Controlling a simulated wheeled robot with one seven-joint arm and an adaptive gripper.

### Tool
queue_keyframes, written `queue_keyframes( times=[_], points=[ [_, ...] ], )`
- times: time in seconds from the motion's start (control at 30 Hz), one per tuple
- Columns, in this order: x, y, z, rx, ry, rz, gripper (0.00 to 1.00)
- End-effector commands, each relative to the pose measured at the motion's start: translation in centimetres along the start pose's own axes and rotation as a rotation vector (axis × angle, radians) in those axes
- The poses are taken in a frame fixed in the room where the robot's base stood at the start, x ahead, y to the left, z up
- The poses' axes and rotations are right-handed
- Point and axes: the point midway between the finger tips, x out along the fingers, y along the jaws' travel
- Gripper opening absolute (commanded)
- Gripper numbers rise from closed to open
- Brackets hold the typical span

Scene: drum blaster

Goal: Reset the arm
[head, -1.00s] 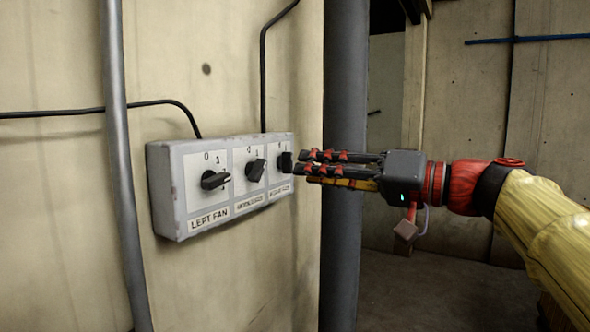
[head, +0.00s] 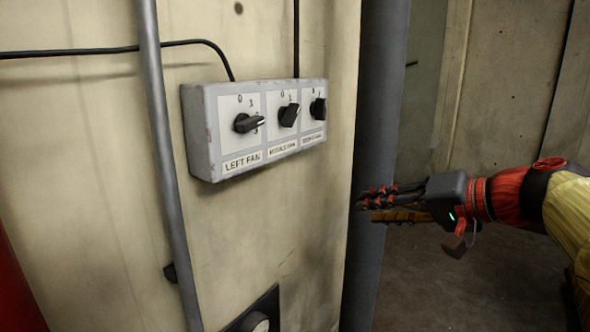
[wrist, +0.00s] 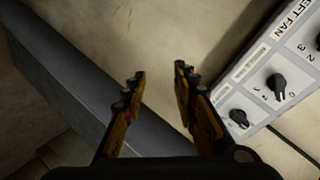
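My gripper (head: 366,205) is at the right in the head view, in front of the dark vertical pipe and below and right of the switch box. In the wrist view the two fingers (wrist: 160,80) stand apart with nothing between them, so it is open and empty. The grey switch box (head: 200,135) is on the wall, with three black rotary knobs: left (head: 247,123), middle (head: 289,115) and right (head: 318,109). The left label reads LEFT FAN; the others are hard to read. My gripper touches no knob. Part of the box (wrist: 250,85) also shows in the wrist view.
A thin grey pipe (head: 168,160) runs down the wall left of the box. A thick dark pipe (head: 378,120) stands at the wall's right edge. A dark panel with a round knob (head: 257,322) is at the bottom. Open floor (head: 450,290) lies at the right.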

Motion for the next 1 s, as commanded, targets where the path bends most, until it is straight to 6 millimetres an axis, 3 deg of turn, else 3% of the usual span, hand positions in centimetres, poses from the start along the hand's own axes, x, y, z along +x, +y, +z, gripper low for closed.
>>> queue_keyframes(
  times=[0.1, 0.3, 0.5, 0.6, 0.7, 0.77, 1.0],
  points=[
    [0.9, 6.4, 5.6, 0.041, -0.060, 0.186, 0.29],
    [0.5, 16.3, 15.5, 0.014, -0.150, 0.488, 0.29],
    [-1.4, 24.6, 24.8, -0.147, -0.223, 0.724, 0.29],
    [-2.0, 27.6, 28.7, -0.265, -0.260, 0.793, 0.29],
    [-2.1, 29.3, 31.9, -0.368, -0.293, 0.811, 0.29],
    [-1.9, 29.2, 32.9, -0.397, -0.295, 0.796, 0.29],
    [-1.0, 28.2, 33.7, -0.449, -0.291, 0.756, 0.29]
  ],
)
